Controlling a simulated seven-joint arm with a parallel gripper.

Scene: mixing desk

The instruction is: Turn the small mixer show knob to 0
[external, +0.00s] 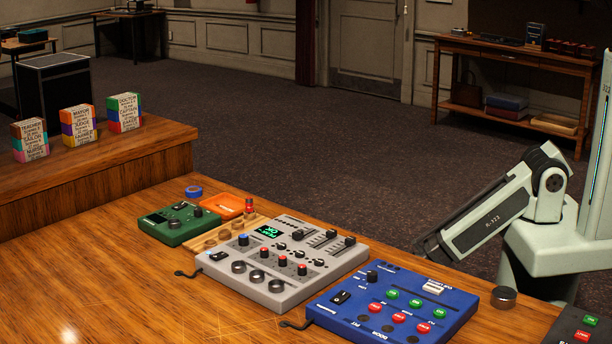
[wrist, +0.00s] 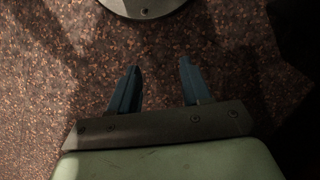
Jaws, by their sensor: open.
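The smallest is a green box (external: 180,223) at the back left, with a small screen and dark knobs (external: 198,211) on top. In the middle is a larger grey mixer (external: 330,263) with a lit green display, knobs and sliders. A blue box (external: 455,318) with coloured buttons and a black knob (external: 372,277) is nearest my arm. The knob labels are too small to read, so I cannot tell which is the show knob. My gripper (wrist: 159,65) is open and empty over the dark floor in the wrist view, away from the boxes.
An orange tray (external: 229,205), a blue ring (external: 194,191) and a wooden rack (external: 229,235) sit near the green box. A round dark knob (external: 504,297) and a dark button box (external: 580,329) are at right. Printed block stacks (external: 79,125) stand on a raised ledge. The desk's front left is clear.

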